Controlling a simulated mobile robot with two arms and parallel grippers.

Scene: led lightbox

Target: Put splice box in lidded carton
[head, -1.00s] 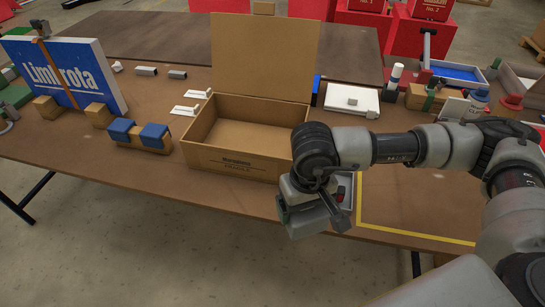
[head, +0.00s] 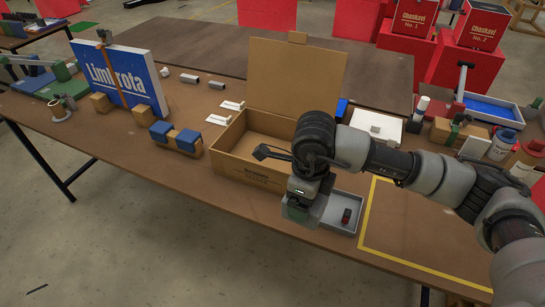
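The lidded carton (head: 233,162) stands open on the table, left of my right arm, its tall lid (head: 297,80) raised at the back and its visible inside bare. My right gripper (head: 303,212) points down in front of the carton's right corner, over the left part of a shallow grey tray (head: 336,225). The arm hides its fingertips, and I cannot tell whether it holds anything. A small black and red piece (head: 346,216) lies in the tray. I cannot identify the splice box for certain. My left gripper is out of view.
A white box (head: 377,127) lies behind my arm. Bottles (head: 501,145) stand at right. Yellow tape (head: 362,215) marks a bare area at front right.

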